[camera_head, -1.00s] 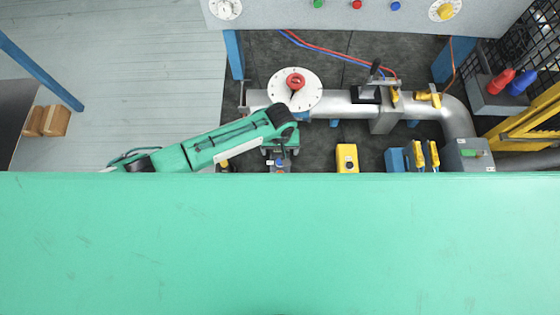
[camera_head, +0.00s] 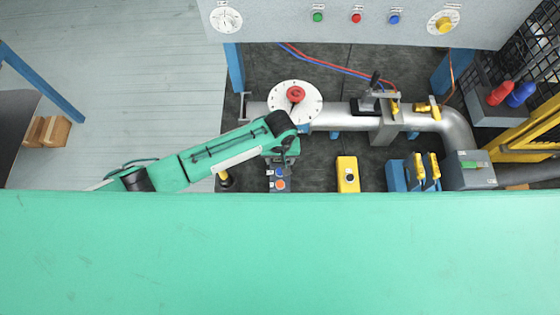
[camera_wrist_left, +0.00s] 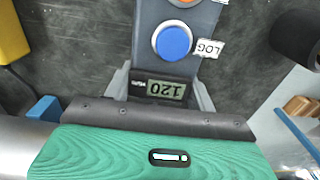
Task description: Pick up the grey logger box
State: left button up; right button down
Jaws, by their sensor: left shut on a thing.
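The grey logger box (camera_head: 271,184) is in the head view, with a blue button and an orange button on top. In the left wrist view the logger box (camera_wrist_left: 146,37) shows a blue button, a LOG label and a small display reading 120. My left gripper (camera_head: 280,158) is at the box's far end in the head view. In the left wrist view its fingers (camera_wrist_left: 160,92) are shut on the box's two sides near the display. I cannot tell whether the box is clear of the surface. My right gripper is not in view.
A yellow box (camera_head: 347,174) with a dark button stands to the right. A silver pipe (camera_head: 335,119) and a white dial (camera_head: 294,103) with a red knob lie beyond. Blue-and-yellow valves (camera_head: 424,174) stand farther right. Dark surface is bare between the logger and yellow boxes.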

pick_arm(q)
notch_tip(320, 180, up, 18)
jog(key=b, duration=0.3)
jog(key=shift+f+b, duration=1.3)
jog(key=shift+f, duration=5.6)
